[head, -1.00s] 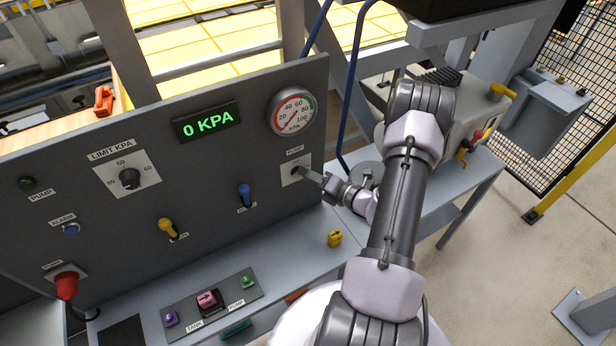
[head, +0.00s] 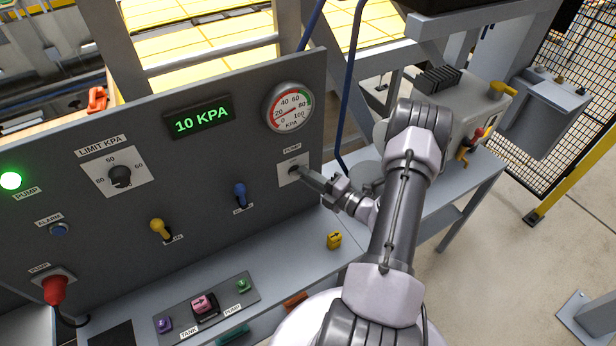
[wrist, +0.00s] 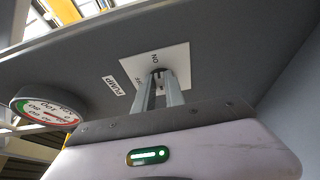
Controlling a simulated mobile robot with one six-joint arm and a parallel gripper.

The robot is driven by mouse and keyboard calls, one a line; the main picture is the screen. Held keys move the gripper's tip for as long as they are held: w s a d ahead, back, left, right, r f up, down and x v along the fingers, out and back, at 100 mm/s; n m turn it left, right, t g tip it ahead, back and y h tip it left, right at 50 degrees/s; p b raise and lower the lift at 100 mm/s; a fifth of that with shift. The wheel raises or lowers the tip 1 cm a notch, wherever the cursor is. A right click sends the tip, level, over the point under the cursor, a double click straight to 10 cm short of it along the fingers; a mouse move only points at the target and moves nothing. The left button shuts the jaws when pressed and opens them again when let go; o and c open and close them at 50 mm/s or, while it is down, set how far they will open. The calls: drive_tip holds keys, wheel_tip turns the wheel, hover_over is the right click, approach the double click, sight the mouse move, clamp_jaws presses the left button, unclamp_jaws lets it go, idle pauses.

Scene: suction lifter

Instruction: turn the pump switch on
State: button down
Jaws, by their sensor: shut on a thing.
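The pump switch is on a white plate (head: 289,167) labelled PUMP, at the right of the grey panel. The plate also shows in the wrist view (wrist: 181,62), with the word ON on it. My gripper (head: 298,171) is at this plate, its fingers (wrist: 160,76) shut on the switch knob, which they mostly hide. The green pump lamp (head: 11,181) at the far left of the panel is lit. The display (head: 201,119) reads 10 KPA. The round gauge (head: 288,106) is above the switch.
The limit dial (head: 120,176), a yellow lever (head: 160,230), a blue lever (head: 240,193) and a red pump knob (head: 54,289) are on the panel. A yellow lock-like piece (head: 334,240) stands on the ledge below the switch. A blue hose (head: 347,100) runs beside the panel.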

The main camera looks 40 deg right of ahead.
drive_tip(key=shift+w+d+r, duration=0.1)
drive_tip(key=shift+r, duration=0.1)
drive_tip(key=c, duration=1.4)
unclamp_jaws()
drive_tip(key=shift+w+f, duration=0.15)
drive_tip(key=shift+f, duration=0.05)
drive_tip(key=s+d, duration=0.2)
drive_tip(key=s, duration=1.5)
drive_tip(key=shift+s+d, duration=0.15)
drive_tip(key=shift+d, duration=0.05)
